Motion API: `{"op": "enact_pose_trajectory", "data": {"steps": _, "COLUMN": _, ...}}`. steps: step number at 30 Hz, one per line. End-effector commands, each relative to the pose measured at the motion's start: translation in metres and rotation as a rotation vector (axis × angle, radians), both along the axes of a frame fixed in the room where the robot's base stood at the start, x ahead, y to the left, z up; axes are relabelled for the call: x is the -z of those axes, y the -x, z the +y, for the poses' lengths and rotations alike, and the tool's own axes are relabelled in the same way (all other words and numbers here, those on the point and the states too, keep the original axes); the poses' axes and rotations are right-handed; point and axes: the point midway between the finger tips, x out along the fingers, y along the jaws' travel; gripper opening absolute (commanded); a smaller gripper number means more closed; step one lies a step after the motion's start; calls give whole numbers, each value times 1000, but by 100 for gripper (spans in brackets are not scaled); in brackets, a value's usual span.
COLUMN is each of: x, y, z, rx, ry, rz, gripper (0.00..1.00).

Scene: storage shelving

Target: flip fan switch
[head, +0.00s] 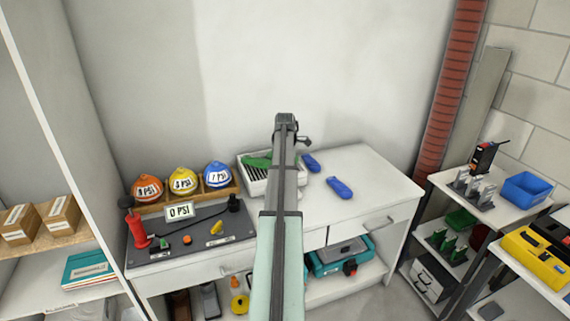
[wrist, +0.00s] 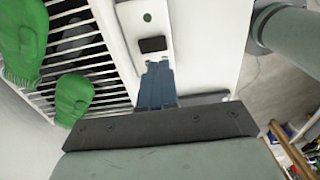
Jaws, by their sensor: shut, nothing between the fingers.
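The fan switch (wrist: 152,44) is a small black rocker on a white panel beside a slatted grille (wrist: 95,50). My gripper (wrist: 158,66) is shut and empty, its blue fingers side by side. In the wrist view the fingertips lie just below the switch, very close to it; I cannot tell whether they touch. In the head view the white slatted fan box (head: 252,184) sits on the white table, partly behind my arm. The switch and my fingertips are hidden there.
Green gloves (wrist: 72,97) lie on the grille. Blue gloves (head: 340,187) lie on the table to the right. Helmets (head: 183,181) and a grey board with a red pump (head: 136,232) stand left. The table's right end (head: 378,193) is clear.

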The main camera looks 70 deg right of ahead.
Motion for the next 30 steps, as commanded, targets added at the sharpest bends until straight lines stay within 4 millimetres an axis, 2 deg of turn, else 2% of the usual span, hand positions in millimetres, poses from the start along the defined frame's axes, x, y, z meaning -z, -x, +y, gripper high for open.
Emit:
{"op": "enact_pose_trajectory", "data": {"steps": 6, "x": 39, "y": 0, "z": 1, "rx": 0, "ry": -2, "rz": 1, "gripper": 0}}
{"op": "enact_pose_trajectory", "data": {"steps": 12, "x": 64, "y": 0, "z": 0, "rx": 0, "ry": -1, "rz": 0, "gripper": 0}}
{"op": "enact_pose_trajectory", "data": {"steps": 19, "x": 78, "y": 0, "z": 0, "rx": 0, "ry": 0, "rz": 0, "gripper": 0}}
{"op": "enact_pose_trajectory", "data": {"steps": 30, "x": 79, "y": 0, "z": 0, "rx": 0, "ry": 0, "rz": 0, "gripper": 0}}
